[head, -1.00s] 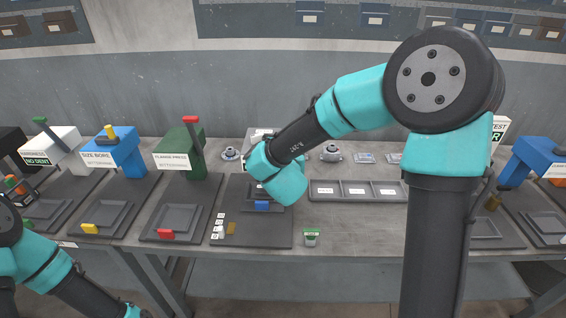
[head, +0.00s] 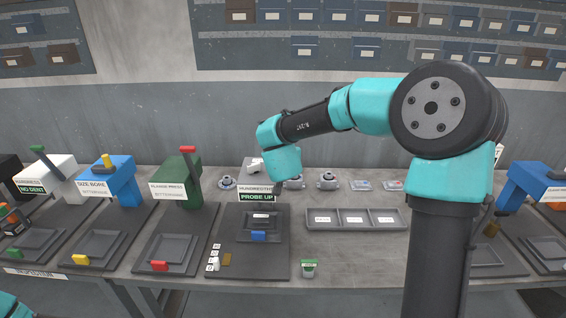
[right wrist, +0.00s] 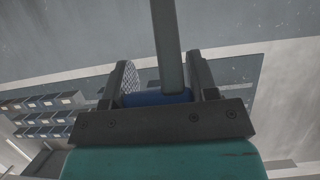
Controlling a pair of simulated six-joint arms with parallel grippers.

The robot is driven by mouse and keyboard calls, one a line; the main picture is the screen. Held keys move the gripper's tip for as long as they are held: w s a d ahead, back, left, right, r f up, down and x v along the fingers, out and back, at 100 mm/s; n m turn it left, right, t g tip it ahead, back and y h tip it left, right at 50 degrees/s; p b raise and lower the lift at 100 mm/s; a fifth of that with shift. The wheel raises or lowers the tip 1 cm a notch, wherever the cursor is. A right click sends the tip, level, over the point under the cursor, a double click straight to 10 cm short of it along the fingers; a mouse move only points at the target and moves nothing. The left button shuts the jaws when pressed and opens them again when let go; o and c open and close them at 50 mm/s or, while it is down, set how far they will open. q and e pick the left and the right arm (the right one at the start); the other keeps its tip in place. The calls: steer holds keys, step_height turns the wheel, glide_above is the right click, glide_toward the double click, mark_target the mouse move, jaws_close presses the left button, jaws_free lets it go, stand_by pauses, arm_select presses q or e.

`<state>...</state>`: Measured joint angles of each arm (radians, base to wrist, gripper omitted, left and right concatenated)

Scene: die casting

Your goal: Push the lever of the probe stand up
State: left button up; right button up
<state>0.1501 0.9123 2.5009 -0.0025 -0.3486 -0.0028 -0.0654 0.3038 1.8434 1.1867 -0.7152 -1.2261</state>
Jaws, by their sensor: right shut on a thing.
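The probe stand shows in the head view with a sign reading PROBE UP (head: 257,196) above a dark tray (head: 242,224) with a blue tab. In the right wrist view my right gripper (right wrist: 162,84) is shut on the blue grip (right wrist: 150,98) of the lever, between its two fingers. The lever's grey bar (right wrist: 168,45) runs from the grip to the top of that view. In the head view my right wrist hangs above and behind the sign and hides the fingers and the lever. My left gripper is out of view; only a bit of that arm shows at the bottom left.
A green press (head: 176,184) with a red-topped lever, a blue bore stand (head: 112,180) and a white stand stand left of the probe stand. A three-part grey tray (head: 355,219) lies to the right. A small green-topped container (head: 308,268) stands near the front edge.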

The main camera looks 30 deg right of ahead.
steer(key=shift+w+d+f, duration=0.15)
steer(key=shift+w+d, duration=0.2)
steer(key=shift+w, duration=0.2)
steer(key=shift+f, duration=0.1)
steer(key=o, duration=1.3)
steer(key=shift+r, duration=0.2)
steer(key=v, duration=1.7)
steer(key=shift+a, duration=0.2)
